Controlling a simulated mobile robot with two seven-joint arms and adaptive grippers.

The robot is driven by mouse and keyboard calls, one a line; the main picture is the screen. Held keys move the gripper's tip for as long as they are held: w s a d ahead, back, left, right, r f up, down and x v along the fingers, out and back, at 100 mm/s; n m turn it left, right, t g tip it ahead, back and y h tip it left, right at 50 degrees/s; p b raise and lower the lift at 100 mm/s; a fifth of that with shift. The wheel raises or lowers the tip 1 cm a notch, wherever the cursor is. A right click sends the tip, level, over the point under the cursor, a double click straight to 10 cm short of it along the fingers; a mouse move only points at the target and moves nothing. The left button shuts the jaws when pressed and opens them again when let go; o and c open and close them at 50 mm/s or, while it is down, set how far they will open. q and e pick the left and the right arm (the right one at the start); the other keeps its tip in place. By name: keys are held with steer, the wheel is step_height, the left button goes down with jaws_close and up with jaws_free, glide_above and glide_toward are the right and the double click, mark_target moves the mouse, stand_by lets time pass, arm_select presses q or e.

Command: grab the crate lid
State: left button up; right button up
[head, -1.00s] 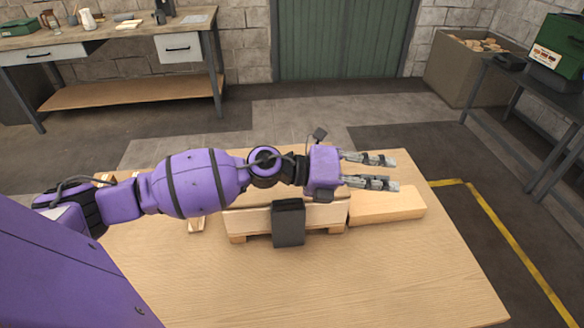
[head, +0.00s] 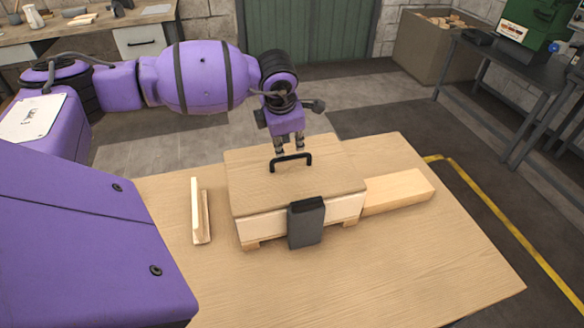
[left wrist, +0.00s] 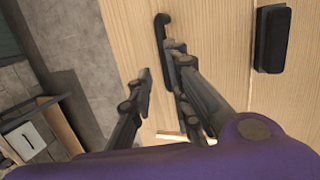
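The crate lid (head: 325,178) is a flat wooden board with a black bar handle (head: 291,162) standing on its top. It lies on the pale wooden crate (head: 262,224) on the table. My left gripper (head: 289,146) points down just behind and above the handle in the head view. In the left wrist view its two fingers (left wrist: 160,82) are apart with nothing between them, and the handle (left wrist: 164,45) shows just beyond the fingertips. I cannot tell whether a finger touches the handle. My right gripper is not in view.
A wooden block (head: 398,191) lies to the right and a narrow wooden piece (head: 200,212) to the left. The front of the table (head: 370,275) is clear.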

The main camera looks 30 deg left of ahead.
mark_target(291, 156)
arm_select(q)
steer(key=x, duration=0.7)
steer(key=shift+s+d+f+p, duration=0.1)
steer(key=shift+d+f+p, duration=0.15)
steer(key=shift+f+p, duration=0.1)
steer(key=shift+c, duration=0.5)
jaws_close()
